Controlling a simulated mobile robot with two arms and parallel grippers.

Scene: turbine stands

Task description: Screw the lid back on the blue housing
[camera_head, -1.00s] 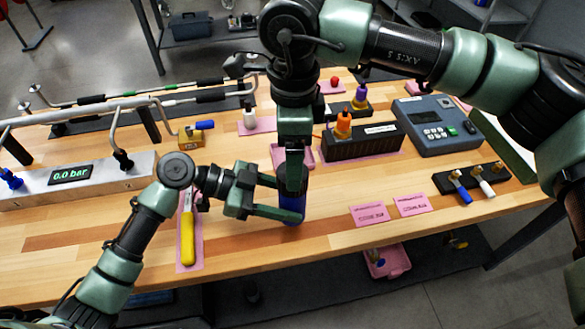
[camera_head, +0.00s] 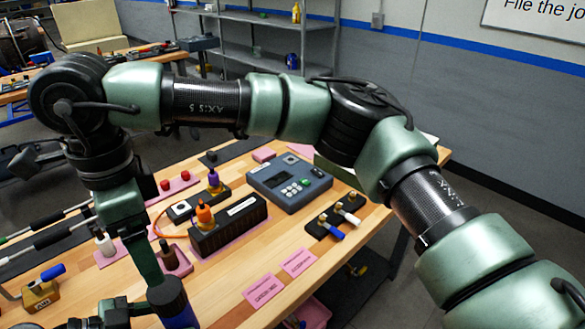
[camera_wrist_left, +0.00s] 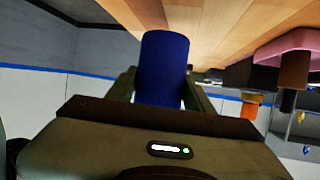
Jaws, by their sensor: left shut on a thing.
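The blue housing (camera_head: 182,317) shows at the bottom edge of the head view, its lower part cut off. A dark cap, seemingly the lid (camera_head: 166,292), sits at its top; I cannot tell whether it is threaded on. My left gripper (camera_head: 135,312) is shut on the housing from the left, only partly in the picture. In the left wrist view the housing (camera_wrist_left: 163,65) is between the two fingers (camera_wrist_left: 163,95). My right gripper (camera_head: 152,268) points down at the dark cap from above; its fingertips are not clear enough to tell their state.
A black box (camera_head: 228,228) with an orange-topped part, a grey keypad device (camera_head: 290,183) and a black rack with valves (camera_head: 336,216) stand to the right. Pink cards (camera_head: 263,290) lie on the table. A yellow block with blue handle (camera_head: 42,290) is at left.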

